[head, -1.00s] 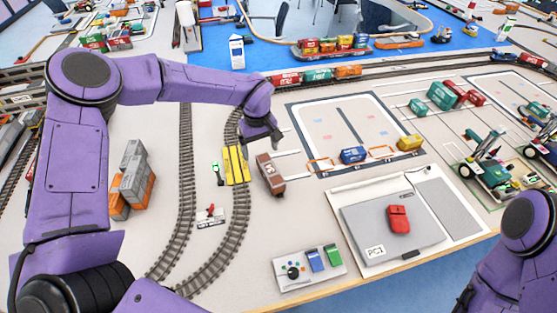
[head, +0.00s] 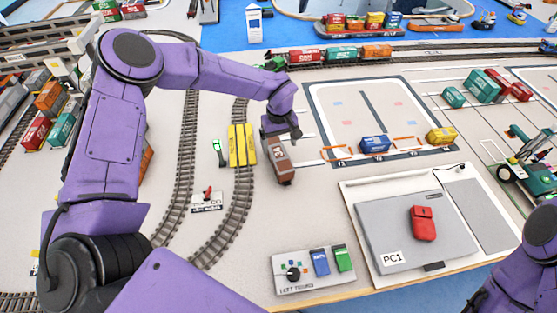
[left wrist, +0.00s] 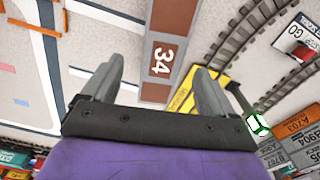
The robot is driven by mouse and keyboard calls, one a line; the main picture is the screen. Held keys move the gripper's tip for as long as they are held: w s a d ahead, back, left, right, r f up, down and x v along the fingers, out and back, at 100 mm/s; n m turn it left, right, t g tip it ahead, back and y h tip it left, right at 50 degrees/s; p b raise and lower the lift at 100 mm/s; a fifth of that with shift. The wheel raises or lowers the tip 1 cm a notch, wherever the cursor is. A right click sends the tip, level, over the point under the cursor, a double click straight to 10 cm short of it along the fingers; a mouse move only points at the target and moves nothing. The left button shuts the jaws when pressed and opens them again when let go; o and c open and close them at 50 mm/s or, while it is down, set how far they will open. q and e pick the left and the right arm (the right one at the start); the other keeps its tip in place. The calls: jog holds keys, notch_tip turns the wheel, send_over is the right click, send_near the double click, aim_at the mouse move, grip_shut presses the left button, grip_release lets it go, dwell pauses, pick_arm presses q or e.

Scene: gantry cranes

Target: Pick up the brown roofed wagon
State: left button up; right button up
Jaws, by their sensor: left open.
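The brown roofed wagon (head: 279,161) stands on the table just right of the yellow platform in the head view. In the left wrist view its brown roof with a light band and the number 34 (left wrist: 165,52) shows between and beyond my fingers. My left gripper (head: 281,130) is above the wagon's far end, pointing down; in the wrist view its two fingers (left wrist: 158,85) are apart with nothing clamped between them. Whether the fingers reach down beside the wagon I cannot tell. My right gripper is outside the head view; only part of my right arm shows at lower right.
A yellow platform (head: 241,146) lies close left of the wagon, beside curved track (head: 236,205). A green signal (head: 219,150) stands farther left. Table in front of the wagon is clear.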

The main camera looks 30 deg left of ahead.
aim_at(278, 152)
pick_arm(q)
jog(key=shift+f, duration=0.55)
notch_tip(278, 152, down, 5)
jog(key=shift+s+a+f+p, duration=0.1)
jog(key=shift+p, duration=1.15)
jog(key=shift+f, duration=0.35)
jog(key=c, duration=1.2)
